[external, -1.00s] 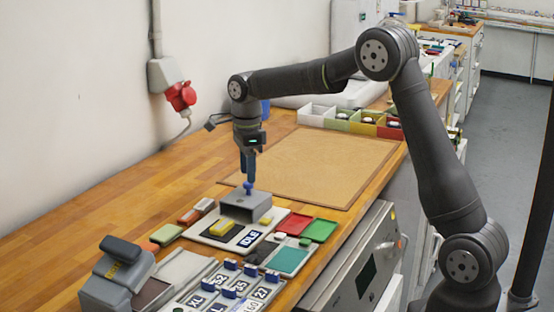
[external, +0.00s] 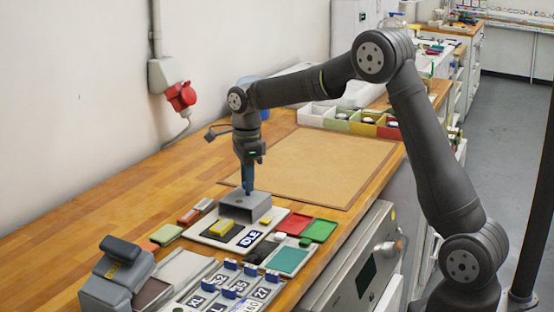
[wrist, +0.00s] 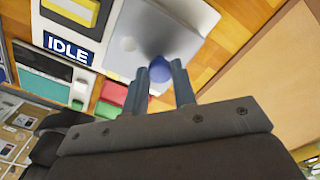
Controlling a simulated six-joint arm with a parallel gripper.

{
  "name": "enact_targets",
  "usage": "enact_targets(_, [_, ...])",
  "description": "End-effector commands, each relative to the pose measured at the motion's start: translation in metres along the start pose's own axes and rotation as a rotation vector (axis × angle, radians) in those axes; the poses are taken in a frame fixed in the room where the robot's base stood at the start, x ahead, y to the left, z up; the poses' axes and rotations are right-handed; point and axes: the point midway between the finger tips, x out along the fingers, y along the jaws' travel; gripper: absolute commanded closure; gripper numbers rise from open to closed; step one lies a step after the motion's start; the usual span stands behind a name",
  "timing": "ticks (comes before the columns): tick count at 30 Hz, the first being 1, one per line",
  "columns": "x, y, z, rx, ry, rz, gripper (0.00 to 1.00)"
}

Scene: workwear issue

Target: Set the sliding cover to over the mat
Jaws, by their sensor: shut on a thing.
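The sliding cover (external: 238,212) is a grey, open-fronted box with a blue knob on top. It stands at the back end of a pale board (external: 205,238). In the wrist view the cover's grey top (wrist: 150,35) and blue knob (wrist: 158,85) show. My gripper (external: 249,190) points down and is shut on the knob; its fingers (wrist: 160,85) flank it. The dark mat (external: 237,238) lies on the board in front of the cover, with a yellow block (external: 221,228) on it. The cover stands behind the block. An IDLE label (external: 248,239) lies beside the mat.
Red and green trays (external: 319,231) and a teal pad (external: 287,261) lie right of the board. Size tags (external: 230,285) and a grey device (external: 117,275) are in front. A large tan board (external: 320,165) lies behind.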

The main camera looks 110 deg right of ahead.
Motion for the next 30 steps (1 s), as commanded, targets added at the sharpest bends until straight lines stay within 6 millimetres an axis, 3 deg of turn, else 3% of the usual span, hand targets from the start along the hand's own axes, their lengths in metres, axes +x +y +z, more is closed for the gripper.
enact_targets(12, [-0.001, 0.070, 0.071, -0.005, -0.002, -0.002, 1.00])
enact_targets(17, [-0.001, 0.081, 0.082, -0.002, -0.002, -0.002, 1.00])
enact_targets(26, [-0.001, 0.084, 0.085, -0.002, -0.005, 0.001, 1.00])
enact_targets(27, [-0.001, 0.084, 0.085, -0.002, -0.005, 0.001, 0.71])
enact_targets(30, [-0.001, 0.084, 0.085, -0.002, -0.004, 0.001, 0.54])
